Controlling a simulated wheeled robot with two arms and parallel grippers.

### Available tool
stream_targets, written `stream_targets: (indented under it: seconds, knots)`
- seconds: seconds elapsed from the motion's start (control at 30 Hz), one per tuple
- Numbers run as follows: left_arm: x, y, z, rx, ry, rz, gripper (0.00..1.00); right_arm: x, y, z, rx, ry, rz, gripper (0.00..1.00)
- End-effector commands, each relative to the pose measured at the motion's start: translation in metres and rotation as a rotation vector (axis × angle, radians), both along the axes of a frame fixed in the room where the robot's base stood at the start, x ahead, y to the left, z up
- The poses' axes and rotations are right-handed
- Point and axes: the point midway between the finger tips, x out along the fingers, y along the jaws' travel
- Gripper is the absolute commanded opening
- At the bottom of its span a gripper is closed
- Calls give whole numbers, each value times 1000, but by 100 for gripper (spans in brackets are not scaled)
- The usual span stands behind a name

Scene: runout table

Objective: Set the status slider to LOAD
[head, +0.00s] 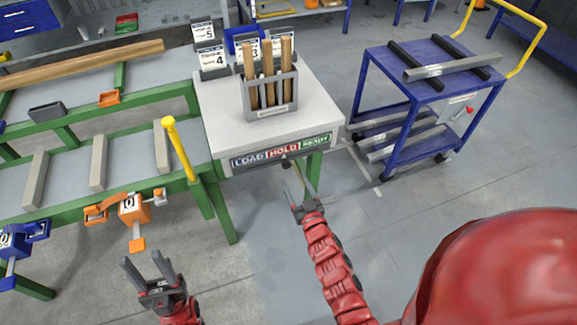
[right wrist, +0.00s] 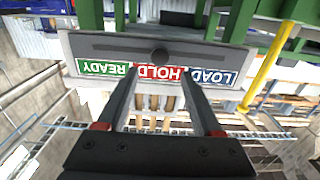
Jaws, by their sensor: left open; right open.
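The status slider panel (head: 262,164) is on the front edge of the grey-topped table, with a blue LOAD label (head: 249,159), a red HOLD label (head: 283,150) and a green READY label (head: 315,143). Its dark round knob (head: 285,162) stands by HOLD. The right wrist view shows the panel upside down, with the knob (right wrist: 160,54) by HOLD and LOAD (right wrist: 212,77) to its right. My right gripper (head: 297,190) is open in front of the panel; its fingers (right wrist: 158,72) point toward the knob, apart from it. My left gripper (head: 148,266) is open and empty, lower left.
A green-framed rack with a yellow post (head: 180,150) is at left. A blue cart (head: 387,115) stands at right. The floor before the panel is clear.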

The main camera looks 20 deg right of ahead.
Motion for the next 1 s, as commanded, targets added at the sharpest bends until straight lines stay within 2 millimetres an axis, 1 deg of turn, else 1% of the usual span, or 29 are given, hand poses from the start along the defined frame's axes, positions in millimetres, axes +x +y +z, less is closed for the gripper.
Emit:
stream_targets:
  seconds: [0.03, 0.1, 0.3, 0.5, 0.8, 0.87, 1.0]
  knots:
    - [0, 0, 3, 0, 0, 0, 50, 11, 0, 1, 1, 2, 0, 68]
    - [0, 0, 4, 0, 0, 0, 50, 25, 0, 2, 0, -1, -2, 68]
    - [0, 0, 6, 0, 0, 0, 50, 54, 1, 0, 0, 1, -3, 68]
    - [0, 0, 6, 0, 0, 0, 50, 66, 2, -1, -1, 3, 0, 68]
    - [0, 0, 6, 0, 0, 0, 50, 68, 2, -1, -1, 2, 0, 68]
    - [0, 0, 6, 0, 0, 0, 50, 68, 2, -1, -1, 2, 0, 57]
    - [0, 0, 6, 0, 0, 0, 50, 67, 2, -1, -1, 2, 0, 32]
